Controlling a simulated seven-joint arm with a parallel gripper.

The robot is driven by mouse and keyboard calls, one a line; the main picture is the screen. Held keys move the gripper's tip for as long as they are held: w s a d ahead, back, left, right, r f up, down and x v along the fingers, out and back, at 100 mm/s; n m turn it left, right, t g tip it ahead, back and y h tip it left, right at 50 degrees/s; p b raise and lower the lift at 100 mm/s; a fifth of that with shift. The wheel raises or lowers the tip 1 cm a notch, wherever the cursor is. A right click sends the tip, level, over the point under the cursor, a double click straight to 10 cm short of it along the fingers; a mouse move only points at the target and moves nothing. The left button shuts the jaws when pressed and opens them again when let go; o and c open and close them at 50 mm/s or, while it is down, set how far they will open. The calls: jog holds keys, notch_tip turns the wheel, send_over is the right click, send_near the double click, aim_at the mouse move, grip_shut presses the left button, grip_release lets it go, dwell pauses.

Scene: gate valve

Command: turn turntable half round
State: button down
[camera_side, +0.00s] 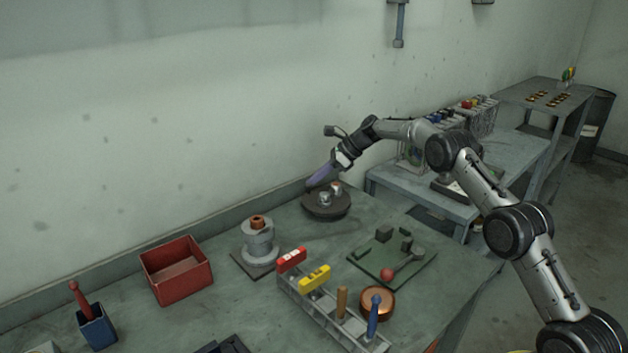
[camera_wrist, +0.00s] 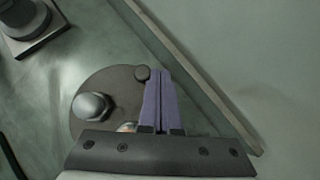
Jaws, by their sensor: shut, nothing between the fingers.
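The turntable (camera_side: 326,208) is a dark round disc on the bench near the back wall. Small metal pieces (camera_side: 330,194) stand on it. In the wrist view the disc (camera_wrist: 97,88) lies at the left of the fingers, with a grey rounded metal piece (camera_wrist: 91,106) on it and a small dark knob (camera_wrist: 142,73) at its rim. My gripper (camera_side: 312,184) has purple fingers, shut and empty, above the back left edge of the disc. In the wrist view my gripper (camera_wrist: 157,78) has its fingertips right beside the knob; I cannot tell whether they touch it.
A raised edge strip (camera_wrist: 190,70) runs along the wall close to the fingers. A grey stacked part (camera_side: 258,244) on a plate stands left of the turntable. A green board (camera_side: 393,262) and a rack (camera_side: 322,312) with tools lie in front. A red box (camera_side: 176,270) is at left.

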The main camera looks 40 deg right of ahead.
aim_at(307, 184)
jog(key=v, duration=1.3)
jog(key=s+d+f+n+g+h, duration=0.3)
jog(key=d+f+n+h, duration=0.1)
jog(key=d+f+h, duration=0.1)
jog(key=w+a+r+n+h, duration=0.1)
jog(key=a+n+h, duration=0.1)
jog(key=n, duration=0.1)
jog(key=w+a+n+h, duration=0.1)
jog(key=a+n+h, duration=0.1)
jog(key=a+n, duration=0.1)
jog(key=w+a+r+n+h, duration=0.1)
jog(key=a+n+h, duration=0.2)
jog(key=n, duration=0.1)
jog(key=shift+w+a+r, duration=0.1)
jog(key=shift+w+r, duration=0.15)
jog(key=shift+r, duration=0.1)
jog(key=w+a+r+n+t, duration=0.2)
jog(key=a+n, duration=0.1)
jog(key=a, duration=0.7)
jog(key=x, duration=0.9)
jog(key=shift+w+d+f, duration=0.1)
jog(key=shift+d+f, duration=0.15)
jog(key=shift+f, duration=0.05)
jog(key=shift+a+n+t, duration=0.4)
jog(key=shift+n, duration=0.5)
